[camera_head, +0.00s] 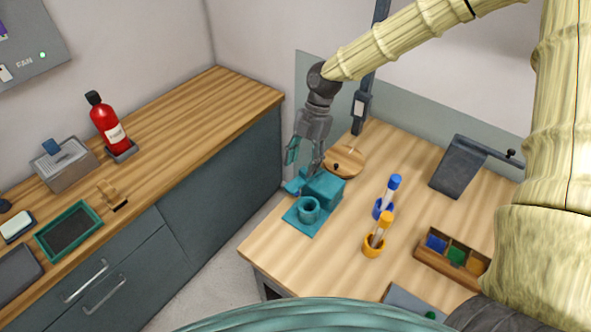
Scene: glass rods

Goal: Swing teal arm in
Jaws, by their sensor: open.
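A teal fixture stands on a teal base plate (296,221) near the left edge of the light wooden table. It has a teal block (324,188) and an open teal cup (308,210). A small teal piece (294,187) sticks out at the block's left and may be the teal arm; its exact shape is too small to tell. My gripper (304,162) points down just above and behind this piece, with its fingers apart and nothing seen between them. A teal part shows at its left finger. I cannot tell whether the gripper touches the fixture.
A round wooden disc (343,160) lies close behind the block. A blue holder (380,210) and an orange holder (372,246) with capped tubes stand right. A compartment box (452,259) and a dark stand (459,170) are farther right. A counter (187,115) runs along the left.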

